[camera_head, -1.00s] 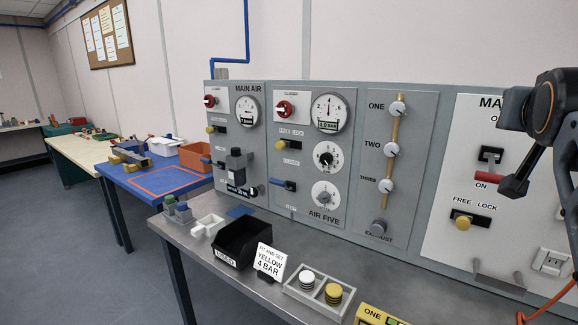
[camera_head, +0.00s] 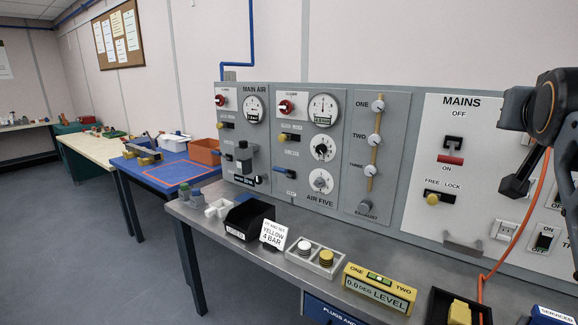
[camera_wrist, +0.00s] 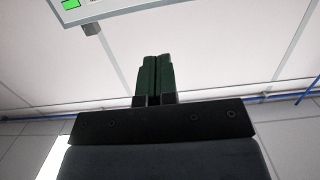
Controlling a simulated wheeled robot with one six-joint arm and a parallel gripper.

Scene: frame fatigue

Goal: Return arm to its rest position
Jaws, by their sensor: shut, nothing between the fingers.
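My gripper (camera_wrist: 154,78) shows in the wrist view with its two dark green fingers side by side and shut, nothing between them. It points toward the pale ceiling and upper wall, clear of any object. In the head view, black and grey links of my arm stand folded at the right edge, in front of the right part of the panel. I cannot make out the fingertips in the head view.
The grey gauge panel (camera_head: 415,195) stands along the metal bench (camera_head: 270,258). On the bench are a black bin (camera_head: 247,216), a sign card (camera_head: 273,234), a plug tray (camera_head: 322,264) and a yellow level (camera_head: 378,288). A blue-topped table (camera_head: 165,171) stands left. Floor at left is free.

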